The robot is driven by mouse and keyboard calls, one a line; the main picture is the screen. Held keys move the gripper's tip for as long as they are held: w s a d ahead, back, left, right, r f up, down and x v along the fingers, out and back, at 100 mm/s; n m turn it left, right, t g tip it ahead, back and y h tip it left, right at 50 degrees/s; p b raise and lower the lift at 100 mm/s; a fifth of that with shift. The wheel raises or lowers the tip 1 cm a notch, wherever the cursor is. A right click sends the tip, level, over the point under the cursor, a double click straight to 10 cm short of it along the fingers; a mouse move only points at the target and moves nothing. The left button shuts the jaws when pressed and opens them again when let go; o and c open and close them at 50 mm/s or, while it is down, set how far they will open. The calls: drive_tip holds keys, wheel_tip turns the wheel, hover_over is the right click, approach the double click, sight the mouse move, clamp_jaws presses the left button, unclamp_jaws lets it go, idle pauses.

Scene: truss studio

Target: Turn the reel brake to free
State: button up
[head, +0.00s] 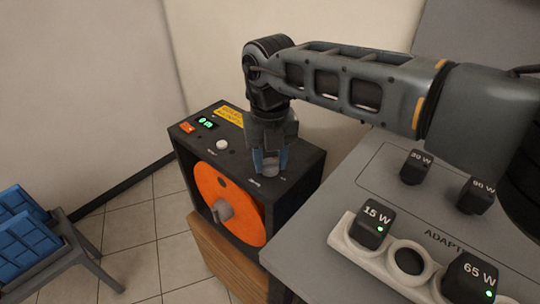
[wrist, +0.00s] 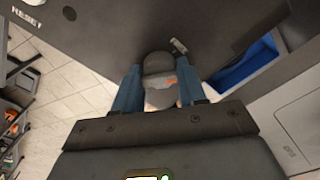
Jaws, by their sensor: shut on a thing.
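The reel box (head: 310,178) is a black case with an orange reel (head: 228,203) and a grey hub in its open front. The reel brake is a grey round knob (head: 270,165) on the box's top, near the front right corner. My gripper (head: 270,160) comes down from above, with its blue fingers shut on the sides of this knob. In the wrist view the brake knob (wrist: 158,68) sits between both fingertips, with a small orange mark on it. The lettering beside the knob is too small to read, so I cannot tell its setting.
The top also has a white button (head: 222,145), an orange switch (head: 187,128), a green-lit display and a yellow label. A grey bench (head: 340,195) at right carries several black adapters and a white socket strip (head: 370,262). Blue crates (head: 25,235) stand at left.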

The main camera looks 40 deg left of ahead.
sight(270, 159)
drive_tip(key=n, duration=0.3)
drive_tip(key=shift+n, duration=2.3)
drive_tip(key=o, duration=1.1)
drive_tip(key=shift+c, duration=0.2)
drive_tip(key=shift+r, duration=3.9)
